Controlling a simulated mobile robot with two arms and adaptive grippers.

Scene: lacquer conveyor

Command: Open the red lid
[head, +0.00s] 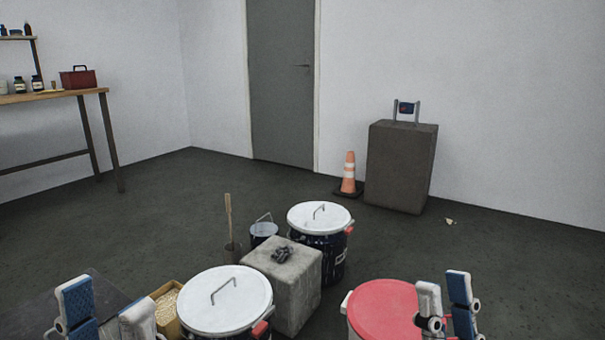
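The red lid (382,312) lies on a round white container at the lower right in the head view, seen from above. Its right edge is hidden behind my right gripper. My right gripper (445,299) is at the lid's right side with its two fingers apart and nothing visible between them. I cannot tell whether it touches the lid. My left gripper (104,312) is at the lower left, far from the red lid, with its fingers apart and empty.
Two drums with white handled lids stand at centre (319,216) and lower centre (225,303), around a grey block (282,285). A small bucket (264,229) and a box of pale grains (168,304) are nearby. A traffic cone (348,175) and dark pedestal (399,165) stand behind; floor between is clear.

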